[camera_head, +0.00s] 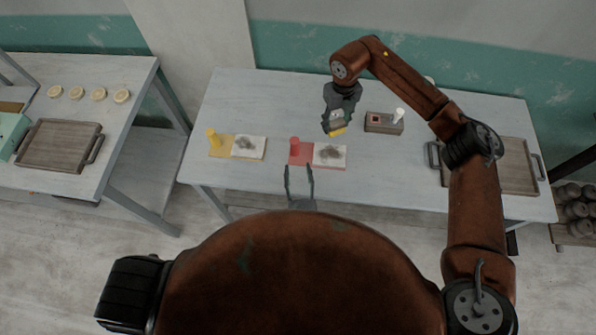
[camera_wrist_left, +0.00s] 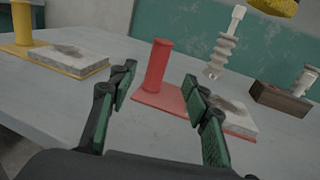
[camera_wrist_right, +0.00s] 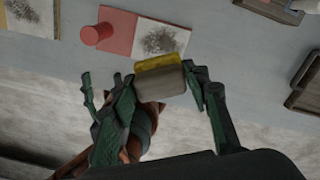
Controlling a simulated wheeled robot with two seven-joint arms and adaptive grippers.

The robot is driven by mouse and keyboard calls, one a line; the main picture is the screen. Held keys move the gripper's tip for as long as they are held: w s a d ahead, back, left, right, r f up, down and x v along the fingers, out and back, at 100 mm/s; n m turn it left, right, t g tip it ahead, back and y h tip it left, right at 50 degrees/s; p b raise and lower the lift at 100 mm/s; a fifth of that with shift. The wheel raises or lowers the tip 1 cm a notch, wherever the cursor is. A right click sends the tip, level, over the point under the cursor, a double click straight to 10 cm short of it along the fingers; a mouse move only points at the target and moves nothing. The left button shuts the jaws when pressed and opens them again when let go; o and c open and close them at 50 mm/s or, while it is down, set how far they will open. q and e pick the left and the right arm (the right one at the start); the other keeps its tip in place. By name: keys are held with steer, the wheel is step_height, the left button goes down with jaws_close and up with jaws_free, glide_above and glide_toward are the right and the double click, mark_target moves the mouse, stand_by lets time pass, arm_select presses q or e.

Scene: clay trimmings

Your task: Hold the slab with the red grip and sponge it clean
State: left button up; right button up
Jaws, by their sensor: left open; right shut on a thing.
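The red grip (camera_head: 294,146) stands upright on a red base at mid-table, with a grey-smudged pale slab (camera_head: 329,156) to its right on the same base. My left gripper (camera_head: 299,170) is open and empty at the table's front edge, just in front of the red grip. In the left wrist view the red grip (camera_wrist_left: 157,66) appears between the open fingers, apart from them. My right gripper (camera_head: 337,118) is shut on a yellow and grey sponge (camera_head: 338,131), held above and behind the slab. The sponge (camera_wrist_right: 160,80) also shows between the fingers in the right wrist view.
A yellow grip (camera_head: 212,139) with another smudged slab (camera_head: 248,148) is to the left. A wooden box (camera_head: 383,124) with a white-topped item stands right of the sponge. A wooden tray (camera_head: 517,172) lies at the right end.

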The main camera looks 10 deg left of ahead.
mark_target(295, 148)
arm_select(q)
steer(key=x, duration=1.1)
steer(key=shift+w+a, duration=0.2)
steer(key=shift+w, duration=0.15)
steer(key=shift+c, duration=0.3)
jaws_close()
